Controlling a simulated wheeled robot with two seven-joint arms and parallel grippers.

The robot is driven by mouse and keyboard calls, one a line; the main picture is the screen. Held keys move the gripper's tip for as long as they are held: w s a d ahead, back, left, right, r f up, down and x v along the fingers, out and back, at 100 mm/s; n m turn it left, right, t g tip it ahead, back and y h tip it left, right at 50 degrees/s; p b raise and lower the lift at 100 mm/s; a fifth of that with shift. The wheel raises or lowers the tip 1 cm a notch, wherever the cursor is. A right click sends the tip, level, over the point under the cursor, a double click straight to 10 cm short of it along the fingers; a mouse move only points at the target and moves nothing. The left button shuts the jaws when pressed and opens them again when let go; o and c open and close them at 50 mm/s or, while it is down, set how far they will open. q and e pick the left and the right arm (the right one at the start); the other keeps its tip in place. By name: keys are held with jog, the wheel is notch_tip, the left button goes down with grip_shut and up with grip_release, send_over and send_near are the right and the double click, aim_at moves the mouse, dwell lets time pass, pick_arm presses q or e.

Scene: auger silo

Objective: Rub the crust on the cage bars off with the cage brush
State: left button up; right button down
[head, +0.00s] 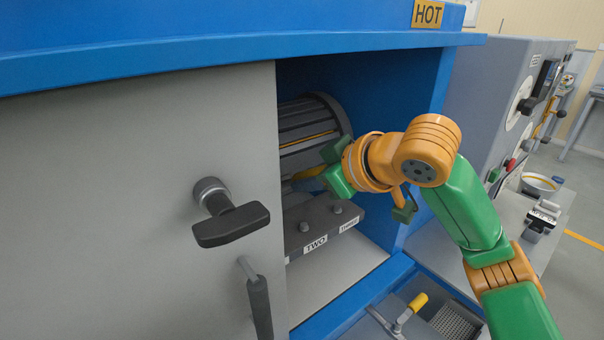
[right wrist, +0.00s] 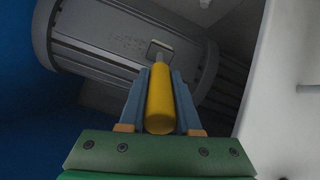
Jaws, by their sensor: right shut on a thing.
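The cage (head: 318,112) is a grey barred drum lying inside the blue housing; it fills the top of the right wrist view (right wrist: 90,42). My right gripper (head: 327,173) reaches into the opening and is shut on the yellow handle of the cage brush (right wrist: 159,105). The brush's small pale head (right wrist: 160,48) is at the cage surface; I cannot tell whether it touches. Small dark lumps that look like crust (right wrist: 128,42) sit on a bar just left of the head. My left gripper is not in view.
A grey door panel (head: 120,200) with a dark T-handle (head: 231,222) covers the housing's left side. Below the cage is a dark block labelled TWO (head: 315,245). A blue wall (head: 425,120) bounds the opening on the right.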

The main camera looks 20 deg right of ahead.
jog(key=s, duration=0.1)
jog(key=s+d, duration=0.1)
jog(key=s, duration=0.1)
jog(key=shift+d, duration=0.1)
jog(key=shift+s, duration=0.1)
jog(key=s, duration=0.1)
jog(key=s+d, duration=0.1)
jog(key=shift+s+b, duration=0.3)
jog(key=shift+s, duration=0.1)
jog(key=shift+w, duration=0.1)
